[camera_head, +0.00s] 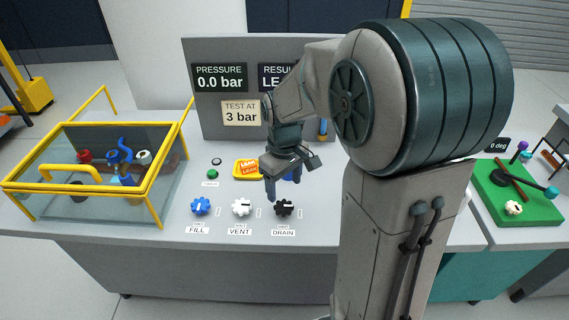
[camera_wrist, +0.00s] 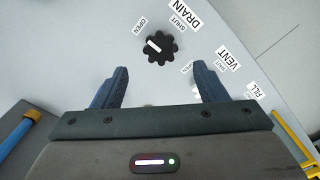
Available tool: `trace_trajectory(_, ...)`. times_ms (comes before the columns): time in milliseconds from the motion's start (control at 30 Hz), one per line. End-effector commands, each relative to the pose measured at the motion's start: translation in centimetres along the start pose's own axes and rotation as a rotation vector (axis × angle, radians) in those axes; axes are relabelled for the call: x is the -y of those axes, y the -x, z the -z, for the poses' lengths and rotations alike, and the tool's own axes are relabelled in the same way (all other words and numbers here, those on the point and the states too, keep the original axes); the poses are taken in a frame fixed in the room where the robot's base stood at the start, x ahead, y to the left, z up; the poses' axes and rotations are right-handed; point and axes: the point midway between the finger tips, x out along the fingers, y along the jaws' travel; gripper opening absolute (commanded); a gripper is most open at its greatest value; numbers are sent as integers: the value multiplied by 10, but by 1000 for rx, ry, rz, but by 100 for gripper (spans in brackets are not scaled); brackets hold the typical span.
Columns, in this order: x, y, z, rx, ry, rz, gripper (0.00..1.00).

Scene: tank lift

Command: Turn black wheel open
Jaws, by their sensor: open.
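The black wheel (camera_head: 284,207) is a lobed knob at the DRAIN label (camera_head: 283,233), on the front part of the grey bench. In the wrist view the wheel (camera_wrist: 161,47) lies just ahead of the fingertips, near the middle. Its white bar sits left of its centre, on the side of the small OPEN label (camera_wrist: 139,25). The SHUT label (camera_wrist: 177,24) is on its other side. My gripper (camera_head: 282,187) is open and empty, pointing down just behind and above the wheel. Both fingers (camera_wrist: 160,72) show apart in the wrist view, not around the wheel.
A white wheel (camera_head: 241,207) at VENT and a blue wheel (camera_head: 200,206) at FILL stand to the left. A yellow-framed tank (camera_head: 150,202) is further left. A panel (camera_head: 225,52) reading 0.0 bar stands behind. A green board (camera_head: 540,207) is at right.

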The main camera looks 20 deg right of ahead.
Motion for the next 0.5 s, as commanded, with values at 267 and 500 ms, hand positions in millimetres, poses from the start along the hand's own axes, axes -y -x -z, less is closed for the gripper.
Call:
trace_trajectory(267, 0, 53, 0, -2, 0, -2, 66)
trace_trajectory(500, 0, 66, 0, 2, 0, 0, 66)
